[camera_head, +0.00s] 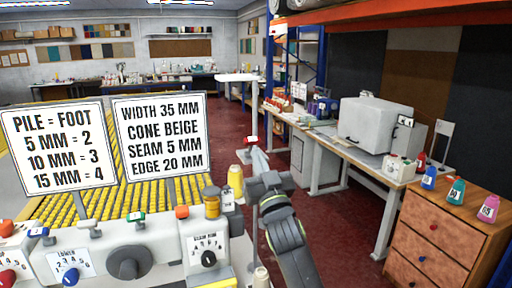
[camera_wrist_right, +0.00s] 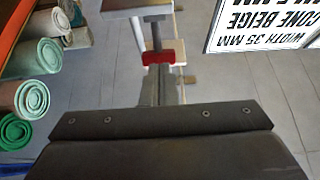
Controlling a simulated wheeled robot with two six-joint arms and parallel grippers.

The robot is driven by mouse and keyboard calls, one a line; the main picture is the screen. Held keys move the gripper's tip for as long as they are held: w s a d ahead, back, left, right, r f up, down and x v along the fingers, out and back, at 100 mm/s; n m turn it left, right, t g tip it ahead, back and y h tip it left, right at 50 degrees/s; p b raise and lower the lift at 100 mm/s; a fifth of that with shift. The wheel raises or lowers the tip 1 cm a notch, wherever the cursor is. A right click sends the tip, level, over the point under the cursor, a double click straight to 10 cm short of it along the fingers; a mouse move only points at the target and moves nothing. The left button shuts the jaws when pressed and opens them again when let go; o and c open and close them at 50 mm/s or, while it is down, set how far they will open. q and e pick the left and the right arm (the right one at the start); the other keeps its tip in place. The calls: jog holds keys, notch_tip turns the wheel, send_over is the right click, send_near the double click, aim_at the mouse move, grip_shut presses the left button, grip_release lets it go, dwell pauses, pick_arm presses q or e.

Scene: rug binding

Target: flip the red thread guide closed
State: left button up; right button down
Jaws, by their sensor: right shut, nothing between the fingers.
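The red thread guide (camera_head: 251,139) is a small red piece on the upright thread stand (camera_head: 254,105), below its white top bar. In the right wrist view the red guide (camera_wrist_right: 162,57) is straight ahead of the fingers. My right gripper (camera_head: 257,155) points up at the guide from just below. Its fingers (camera_wrist_right: 163,75) are shut and empty, with the tips close to or against the red piece; I cannot tell whether they touch. The fingers hide part of the guide and the post. My left gripper is out of view.
A yellow thread cone (camera_head: 235,180) stands left of the stand. The machine (camera_head: 130,250) with knobs and two signs (camera_head: 160,136) fills the left. A wooden drawer cabinet (camera_head: 445,225) with several bottles stands right. Rolled rugs (camera_wrist_right: 38,55) show in the wrist view.

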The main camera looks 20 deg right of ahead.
aim_at(251, 147)
jog(key=shift+x, duration=1.1)
